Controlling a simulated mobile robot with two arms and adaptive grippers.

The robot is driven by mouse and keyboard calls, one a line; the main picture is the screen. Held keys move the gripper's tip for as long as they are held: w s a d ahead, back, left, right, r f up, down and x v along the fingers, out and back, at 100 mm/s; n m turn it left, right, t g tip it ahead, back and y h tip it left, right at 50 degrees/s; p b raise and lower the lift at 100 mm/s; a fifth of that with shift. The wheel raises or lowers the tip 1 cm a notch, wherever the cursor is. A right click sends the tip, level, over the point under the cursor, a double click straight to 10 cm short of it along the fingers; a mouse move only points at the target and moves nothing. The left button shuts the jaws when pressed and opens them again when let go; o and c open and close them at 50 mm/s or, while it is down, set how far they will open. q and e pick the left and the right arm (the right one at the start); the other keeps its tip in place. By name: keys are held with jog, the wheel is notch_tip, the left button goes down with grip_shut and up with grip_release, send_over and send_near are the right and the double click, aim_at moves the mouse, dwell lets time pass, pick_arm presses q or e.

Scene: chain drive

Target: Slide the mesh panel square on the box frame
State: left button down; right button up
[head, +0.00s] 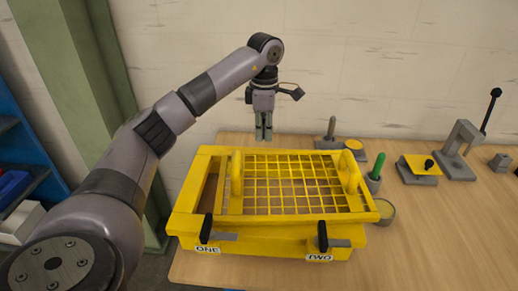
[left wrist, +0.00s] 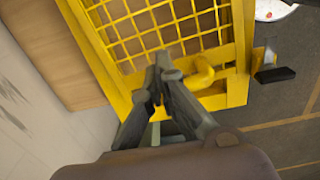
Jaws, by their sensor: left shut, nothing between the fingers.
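The yellow mesh panel (head: 290,209) lies on top of the yellow box frame (head: 187,184), shifted to the right. A gap shows at the frame's left, and the panel's right edge sits close to or past the frame's right side. The panel has two upright yellow loop handles, the left one (head: 237,178) and the right one (head: 349,174). My left gripper (head: 264,138) is shut and empty, pointing down near the frame's back edge. In the left wrist view its fingertips (left wrist: 158,76) appear close beside a yellow handle (left wrist: 196,79); contact is unclear. My right gripper is out of view.
Black-handled latches labelled ONE (head: 207,228) and TWO (head: 322,236) are on the box front. A green-handled tool (head: 376,168) and a round tin (head: 384,212) stand close to its right. A yellow-topped block (head: 421,168) and grey clamp (head: 459,150) are farther right. The front-right table is clear.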

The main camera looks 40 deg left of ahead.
pick_arm(q)
jog(key=p, duration=0.3)
send_near(250, 178)
jog(key=d, duration=0.1)
jog(key=w+d+f, duration=0.2)
jog(key=shift+w+d, duration=0.1)
jog(key=shift+d, duration=0.15)
jog(key=s+a, duration=0.1)
jog(key=a+p, duration=0.1)
jog(key=shift+s+a, duration=0.35)
jog(key=shift+a, duration=0.05)
jog(key=shift+s+a+p, duration=0.25)
jog(key=shift+a+p, duration=0.05)
jog(key=shift+p, duration=0.05)
jog(key=shift+w, duration=0.1)
